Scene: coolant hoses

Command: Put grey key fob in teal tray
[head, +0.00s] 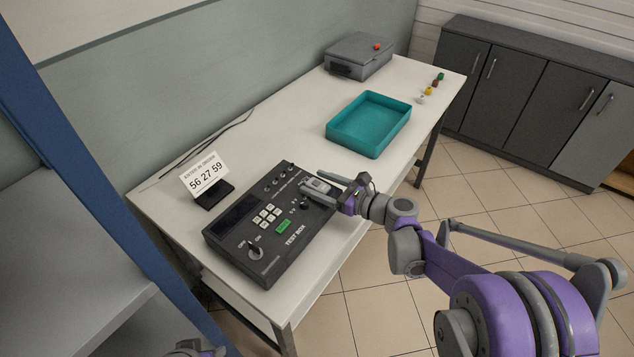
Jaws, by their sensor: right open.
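A small grey key fob (318,186) lies at the right end of the black test box, partly hidden by my right gripper. My right gripper (311,182) is open, with its fingers on either side of the fob. I cannot tell whether they touch it. The teal tray (374,141) stands on the white table behind and to the right of the gripper, and it looks empty. A bit of my left arm shows at the bottom edge (193,349); its jaws cannot be made out.
The test box (262,248) has buttons and knobs. A number card (203,175) stands left of it. A grey case (358,55) sits at the table's far end, with several small coloured items (429,91) to its right. The white table (277,137) is clear between box and tray.

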